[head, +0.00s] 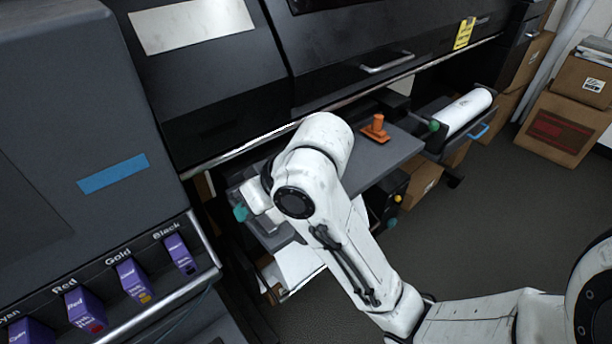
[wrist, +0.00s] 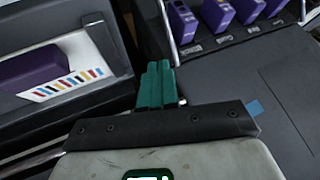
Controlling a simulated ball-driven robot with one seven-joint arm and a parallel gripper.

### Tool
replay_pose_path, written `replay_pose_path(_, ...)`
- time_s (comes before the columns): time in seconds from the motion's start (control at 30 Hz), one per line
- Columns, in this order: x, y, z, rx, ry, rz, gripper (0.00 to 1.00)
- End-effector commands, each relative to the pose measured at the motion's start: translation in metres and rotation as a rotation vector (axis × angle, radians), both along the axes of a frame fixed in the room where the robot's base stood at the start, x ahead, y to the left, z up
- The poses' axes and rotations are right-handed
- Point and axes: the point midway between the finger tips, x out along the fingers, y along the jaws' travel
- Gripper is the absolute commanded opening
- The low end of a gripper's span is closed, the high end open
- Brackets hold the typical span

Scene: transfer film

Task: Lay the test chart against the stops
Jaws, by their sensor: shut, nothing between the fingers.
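My gripper (wrist: 157,88) has teal fingers pressed together with nothing between them. In the head view my gripper (head: 240,213) shows only as a small teal tip at the left end of the grey shelf, mostly behind my white arm. A white card with a row of coloured bars (wrist: 70,84), which looks like the test chart, lies in the wrist view to the left of the fingers, apart from them. It is beside a purple block (wrist: 35,72) on a grey surface. I cannot make out the stops in either view.
An orange handled object (head: 376,129) stands on the grey shelf (head: 402,148) in front of the black printer. White paper (head: 297,262) hangs below the shelf. A white roll (head: 464,112) lies to the right. Purple ink cartridges (head: 132,280) line the cabinet at left.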

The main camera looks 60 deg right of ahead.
Motion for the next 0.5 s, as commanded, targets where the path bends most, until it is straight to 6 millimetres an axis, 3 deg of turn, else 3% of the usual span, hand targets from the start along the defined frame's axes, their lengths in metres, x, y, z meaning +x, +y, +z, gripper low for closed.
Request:
replay_pose_path(0.1, -0.008, -0.03, 0.018, -0.065, 0.028, -0.016, 0.0)
replay_pose_path(0.2, -0.024, -0.051, 0.018, -0.116, 0.088, -0.029, 0.0)
replay_pose_path(0.5, -0.103, -0.106, -0.015, -0.212, 0.361, -0.1, 0.0)
